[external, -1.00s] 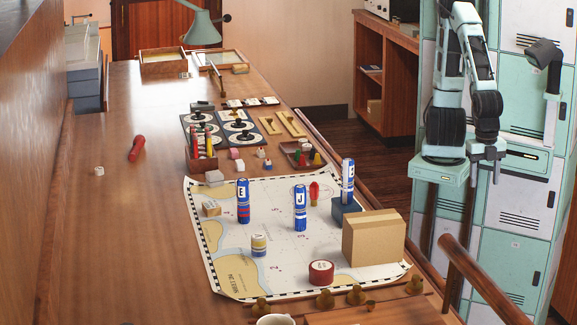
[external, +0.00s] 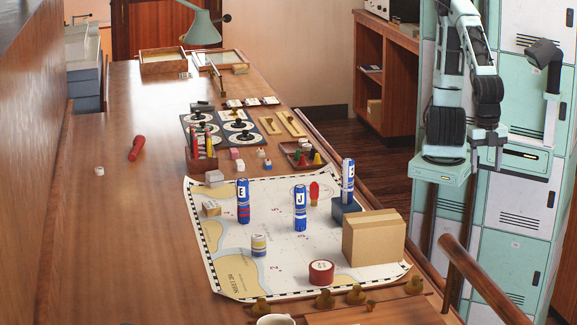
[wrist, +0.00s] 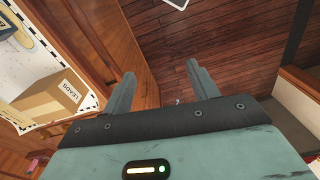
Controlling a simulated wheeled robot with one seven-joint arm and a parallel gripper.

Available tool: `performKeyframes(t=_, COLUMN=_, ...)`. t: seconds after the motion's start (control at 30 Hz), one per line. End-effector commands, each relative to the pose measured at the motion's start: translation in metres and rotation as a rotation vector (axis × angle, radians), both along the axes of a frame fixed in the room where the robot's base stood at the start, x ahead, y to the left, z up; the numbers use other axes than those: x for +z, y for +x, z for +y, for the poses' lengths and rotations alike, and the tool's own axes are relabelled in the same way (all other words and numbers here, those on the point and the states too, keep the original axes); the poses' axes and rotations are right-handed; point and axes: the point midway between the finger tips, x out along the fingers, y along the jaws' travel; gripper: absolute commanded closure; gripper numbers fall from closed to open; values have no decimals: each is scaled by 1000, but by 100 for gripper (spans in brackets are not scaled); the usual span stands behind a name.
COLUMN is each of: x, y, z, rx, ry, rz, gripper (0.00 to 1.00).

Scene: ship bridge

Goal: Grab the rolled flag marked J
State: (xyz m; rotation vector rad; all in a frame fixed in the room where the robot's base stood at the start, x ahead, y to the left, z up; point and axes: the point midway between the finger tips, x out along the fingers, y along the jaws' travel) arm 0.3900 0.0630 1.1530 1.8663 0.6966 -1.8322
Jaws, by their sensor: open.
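The rolled flag marked J (external: 300,209) stands upright on the chart, blue and white with a J near its top. A similar roll marked E (external: 243,203), with red bands, stands to its left. Another E roll (external: 347,180) stands at the blue block (external: 343,208), right of J. My gripper (external: 490,150) is off to the right, beyond the table edge and well away from the flags. In the wrist view my gripper (wrist: 162,80) is open and empty, with floor between its fingers. The J flag cannot be made out there.
A cardboard box (external: 373,240) stands right of J on the chart (external: 310,270); it also shows in the wrist view (wrist: 50,102). A red tape roll (external: 321,272) and a small jar (external: 259,245) are in front. A wooden rail (external: 475,275) runs at right.

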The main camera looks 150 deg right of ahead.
Motion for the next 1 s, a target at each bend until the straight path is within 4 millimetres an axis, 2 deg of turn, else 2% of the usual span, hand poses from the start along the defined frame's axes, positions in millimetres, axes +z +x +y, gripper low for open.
performKeyframes(t=0.03, x=14, y=1, z=1, rx=1, ry=4, rz=-7, gripper=41)
performKeyframes(t=0.17, x=43, y=1, z=1, rx=0, ry=4, rz=-5, gripper=41)
performKeyframes(t=0.57, x=71, y=-1, z=0, rx=3, ry=1, rz=0, gripper=41)
performKeyframes(t=0.87, x=59, y=60, z=-26, rx=-121, ry=6, rz=-141, gripper=41)
performKeyframes(t=1.0, x=55, y=95, z=-47, rx=-187, ry=7, rz=-230, gripper=41)
